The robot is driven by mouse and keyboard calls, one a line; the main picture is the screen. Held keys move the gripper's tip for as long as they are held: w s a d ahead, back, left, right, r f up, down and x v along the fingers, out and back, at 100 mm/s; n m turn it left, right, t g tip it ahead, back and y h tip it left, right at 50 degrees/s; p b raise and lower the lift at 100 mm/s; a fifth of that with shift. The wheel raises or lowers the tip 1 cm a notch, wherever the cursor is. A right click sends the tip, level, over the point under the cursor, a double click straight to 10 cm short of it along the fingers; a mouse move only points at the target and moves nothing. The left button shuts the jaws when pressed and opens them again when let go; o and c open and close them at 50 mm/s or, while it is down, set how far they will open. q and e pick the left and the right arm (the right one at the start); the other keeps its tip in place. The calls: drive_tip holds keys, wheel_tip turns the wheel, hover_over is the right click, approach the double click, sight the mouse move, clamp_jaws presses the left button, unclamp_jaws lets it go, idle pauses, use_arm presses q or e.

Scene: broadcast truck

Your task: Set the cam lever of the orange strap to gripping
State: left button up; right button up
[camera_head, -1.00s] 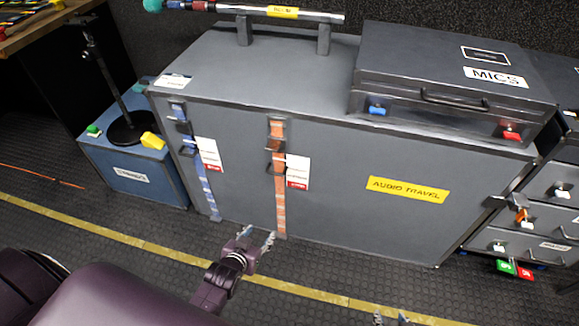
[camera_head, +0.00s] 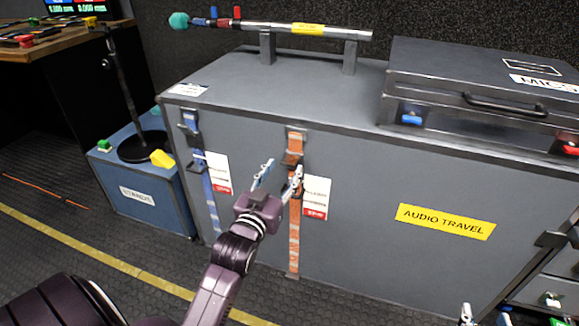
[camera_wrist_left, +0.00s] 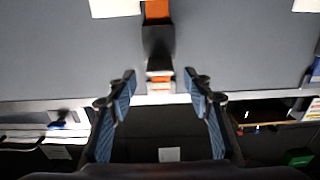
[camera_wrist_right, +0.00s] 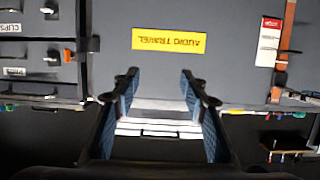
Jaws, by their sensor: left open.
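The orange strap (camera_head: 294,235) runs down the front of the grey case. Its dark cam buckle and lever (camera_head: 291,159) sit near the strap's upper end; whether the lever grips is too small to tell. In the left wrist view the dark lever (camera_wrist_left: 158,40) lies across the strap, just beyond the fingertips.
A blue strap (camera_head: 207,195) with a similar buckle hangs to the left. White-and-red tags (camera_head: 316,198) hang beside the straps. A microphone boom (camera_head: 275,27) rests on the case (camera_head: 360,250), beside a MICS box (camera_head: 480,75). A blue stands box (camera_head: 150,200) stands left.

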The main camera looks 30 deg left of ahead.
sight(288, 165)
use_arm(q)
drive_tip(key=shift+b+x, duration=0.35)
drive_tip(key=shift+x, duration=1.7)
use_arm(e)
drive_tip(key=shift+w+a+r+t+y, duration=0.2)
drive_tip(key=shift+r+t, duration=0.25)
drive_tip(key=shift+r, duration=0.4)
drive_tip(key=shift+w+a+r+t+y, duration=0.2)
drive_tip(key=shift+r+t, duration=0.3)
drive_tip(key=shift+r, duration=0.35)
drive_tip(key=shift+w+a+r+t+y, duration=0.2)
drive_tip(key=shift+r+t, duration=0.25)
drive_tip(key=shift+r, duration=0.4)
use_arm(q)
drive_tip(key=shift+f, duration=0.1)
drive_tip(key=c, duration=1.1)
drive_tip(key=shift+f, duration=0.1)
drive_tip(key=shift+c, duration=0.2)
drive_tip(key=shift+f+t+b, duration=0.2)
drive_tip(key=shift+t+b, duration=0.6)
drive_tip(key=shift+b, duration=0.1)
use_arm(e)
wheel_tip(288, 165, up, 10)
drive_tip(key=s+t+y, duration=0.1)
drive_tip(key=t, duration=0.3)
drive_tip(key=shift+s+a+f+t+y, duration=0.15)
drive_tip(key=shift+a+f+t+y, duration=0.1)
drive_tip(key=shift+a+t+y, duration=0.1)
